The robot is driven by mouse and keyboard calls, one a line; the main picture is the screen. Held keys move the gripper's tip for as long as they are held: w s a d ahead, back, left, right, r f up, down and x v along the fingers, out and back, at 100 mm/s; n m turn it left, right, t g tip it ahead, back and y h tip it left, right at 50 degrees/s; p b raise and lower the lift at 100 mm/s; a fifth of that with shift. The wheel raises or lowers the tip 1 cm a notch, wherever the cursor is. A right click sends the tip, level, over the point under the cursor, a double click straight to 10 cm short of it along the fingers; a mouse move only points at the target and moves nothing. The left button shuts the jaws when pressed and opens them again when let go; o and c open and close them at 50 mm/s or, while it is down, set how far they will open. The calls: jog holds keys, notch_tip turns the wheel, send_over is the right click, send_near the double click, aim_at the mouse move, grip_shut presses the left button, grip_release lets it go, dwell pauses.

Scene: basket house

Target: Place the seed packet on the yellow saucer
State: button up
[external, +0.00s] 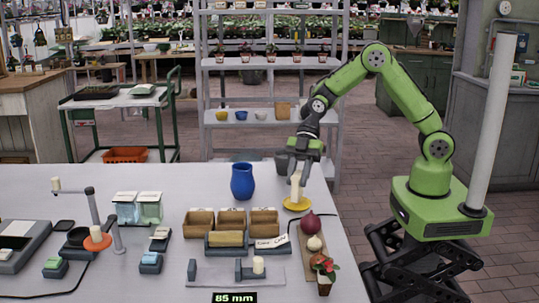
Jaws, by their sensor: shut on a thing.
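The yellow saucer (297,204) lies on the white table near its far right edge, right of a blue vase. My gripper (297,178) is directly above it, pointing down and shut on a narrow, pale cream upright object (295,190). The object's lower end is at the saucer; I cannot tell whether it touches. It is too small to identify surely as the seed packet. The fingers partly cover its upper part.
The blue vase (242,182) stands close to the left. Wooden boxes (264,220) stand in front, with a yellow roll (226,239) nearer. A red onion (308,222) lies close to the saucer's front right. A potted red flower (323,270) stands at the near right.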

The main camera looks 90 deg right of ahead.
jog(key=shift+f, duration=0.8)
jog(key=shift+r, duration=0.1)
jog(key=o, duration=1)
jog(key=shift+o, duration=0.2)
